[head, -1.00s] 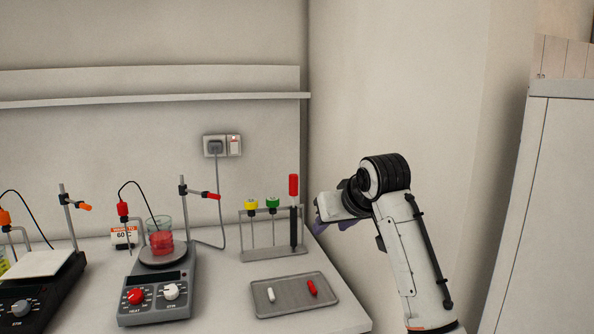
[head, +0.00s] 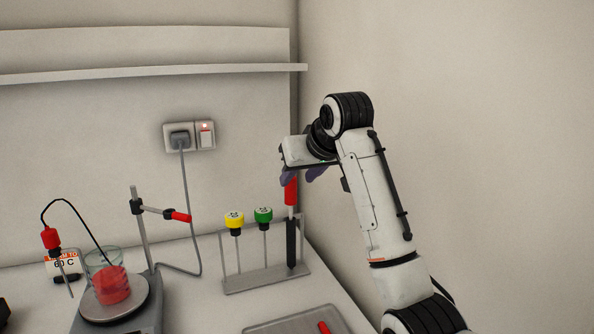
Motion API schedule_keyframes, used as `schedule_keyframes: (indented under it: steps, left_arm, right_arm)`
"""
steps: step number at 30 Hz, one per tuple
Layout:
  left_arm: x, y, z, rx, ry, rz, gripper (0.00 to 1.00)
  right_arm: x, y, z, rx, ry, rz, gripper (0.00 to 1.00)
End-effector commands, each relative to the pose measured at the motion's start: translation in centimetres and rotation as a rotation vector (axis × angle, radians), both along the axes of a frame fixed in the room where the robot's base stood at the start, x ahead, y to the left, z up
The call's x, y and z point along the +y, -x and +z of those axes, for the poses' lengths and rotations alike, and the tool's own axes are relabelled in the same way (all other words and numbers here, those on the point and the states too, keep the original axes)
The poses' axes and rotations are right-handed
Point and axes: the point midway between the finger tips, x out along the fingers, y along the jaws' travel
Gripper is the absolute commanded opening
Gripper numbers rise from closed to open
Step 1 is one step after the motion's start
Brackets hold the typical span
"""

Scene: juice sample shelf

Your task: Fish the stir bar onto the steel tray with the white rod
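My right gripper (head: 302,175) hangs over the top of the red-handled dark rod (head: 291,240) in the rack. Its purple fingers look apart, and one overlaps the handle's top; I cannot tell whether it touches. The rack (head: 266,281) also holds thin pale rods under a yellow cap (head: 234,220) and a green cap (head: 263,216). The steel tray (head: 285,322) is cut off by the bottom edge, with a red piece (head: 324,327) on it. The beaker (head: 108,285) of red liquid stands on a hotplate (head: 125,309). No stir bar shows in it. My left gripper is out of view.
A clamp stand (head: 142,226) with a red-tipped arm rises behind the hotplate. A grey cord runs from the wall socket (head: 188,136). A shelf (head: 150,73) crosses the wall above. The right wall is close to my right arm.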

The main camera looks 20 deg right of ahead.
Motion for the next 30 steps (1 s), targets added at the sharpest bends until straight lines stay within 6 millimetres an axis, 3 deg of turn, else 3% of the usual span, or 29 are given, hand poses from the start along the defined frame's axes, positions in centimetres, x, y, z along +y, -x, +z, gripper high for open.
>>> schedule_keyframes:
  steps: [5,15,28,30]
  left_arm:
    - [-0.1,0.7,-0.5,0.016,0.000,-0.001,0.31]
    - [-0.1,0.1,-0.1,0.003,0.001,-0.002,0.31]
    - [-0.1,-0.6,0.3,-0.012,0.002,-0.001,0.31]
    - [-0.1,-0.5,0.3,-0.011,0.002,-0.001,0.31]
  right_arm:
    - [0.1,-2.0,-1.9,0.005,0.001,0.001,0.38]
    - [0.2,-5.0,-4.4,0.001,0.001,0.001,0.38]
    - [0.2,-5.6,-4.9,0.000,0.001,0.001,0.38]
    - [0.2,-5.6,-4.9,0.000,0.001,0.001,0.29]
